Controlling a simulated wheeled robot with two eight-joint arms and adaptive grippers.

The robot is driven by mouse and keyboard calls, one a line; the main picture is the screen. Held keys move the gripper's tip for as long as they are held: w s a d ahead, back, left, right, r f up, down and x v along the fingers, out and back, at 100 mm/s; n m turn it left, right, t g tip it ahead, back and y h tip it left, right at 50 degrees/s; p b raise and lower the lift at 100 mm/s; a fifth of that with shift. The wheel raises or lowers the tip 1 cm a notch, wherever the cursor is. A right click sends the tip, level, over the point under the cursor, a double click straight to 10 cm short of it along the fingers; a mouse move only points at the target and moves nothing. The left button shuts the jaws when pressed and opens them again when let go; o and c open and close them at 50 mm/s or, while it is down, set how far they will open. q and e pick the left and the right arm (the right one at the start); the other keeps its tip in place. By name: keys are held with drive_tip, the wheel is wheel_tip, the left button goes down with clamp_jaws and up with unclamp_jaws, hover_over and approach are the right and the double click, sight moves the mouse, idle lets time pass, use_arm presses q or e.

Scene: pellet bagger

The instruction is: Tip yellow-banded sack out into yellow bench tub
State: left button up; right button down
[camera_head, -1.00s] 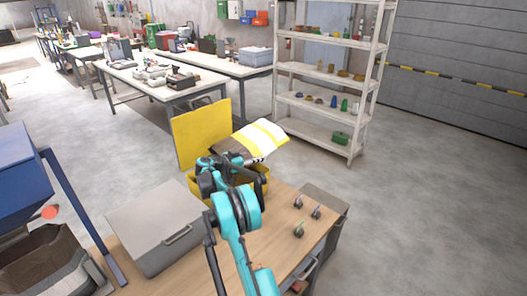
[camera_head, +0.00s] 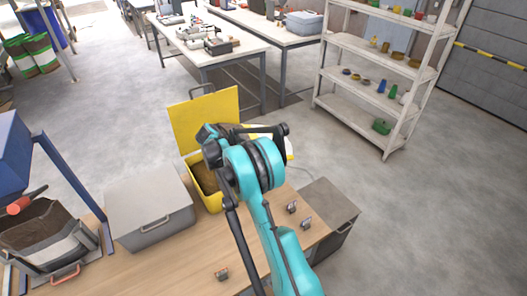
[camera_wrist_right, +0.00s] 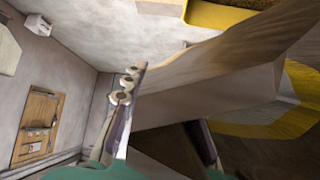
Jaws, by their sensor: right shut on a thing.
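The yellow bench tub (camera_head: 210,198) stands on the wooden bench with its yellow lid (camera_head: 205,112) raised behind it. Brown matter shows inside the tub. My right arm reaches over the bench and hides part of the tub. The yellow-banded sack (camera_head: 288,146) is mostly hidden behind my right wrist; only a white and yellow piece shows at the wrist's right. My right gripper (camera_wrist_right: 165,112) is shut on the sack, whose pale and brownish fabric (camera_wrist_right: 215,75) fills the middle of the right wrist view. The sack's mouth is hidden in the head view. My left gripper is out of view.
A grey lidded box (camera_head: 150,205) stands left of the tub. Small items (camera_head: 292,207) lie at the bench's right, beside a grey cabinet (camera_head: 328,200). At far left, an open sack (camera_head: 45,235) sits under a blue hopper (camera_head: 15,160). Shelves (camera_head: 375,50) stand behind.

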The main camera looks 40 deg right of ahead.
drive_tip(key=r+y+p, duration=0.1)
drive_tip(key=p, duration=0.1)
drive_tip(key=d+r+y+p, duration=0.1)
drive_tip(key=r+p, duration=0.1)
drive_tip(key=d+r+y+p, duration=0.1)
drive_tip(key=p, duration=0.1)
drive_tip(key=shift+s+d+r+t, duration=0.15)
drive_tip(key=shift+s+r+t, duration=0.2)
drive_tip(key=shift+r+t, duration=0.05)
drive_tip(key=y, duration=0.2)
drive_tip(key=r+t+y+p, duration=0.1)
drive_tip(key=y, duration=0.2)
drive_tip(key=t+y, duration=0.1)
drive_tip(key=y, duration=0.1)
drive_tip(key=shift+r+y, duration=0.3)
drive_tip(key=shift+r, duration=0.1)
drive_tip(key=shift+w+a+r+y, duration=0.15)
drive_tip(key=shift+a+r+y, duration=0.15)
drive_tip(key=shift+y, duration=0.3)
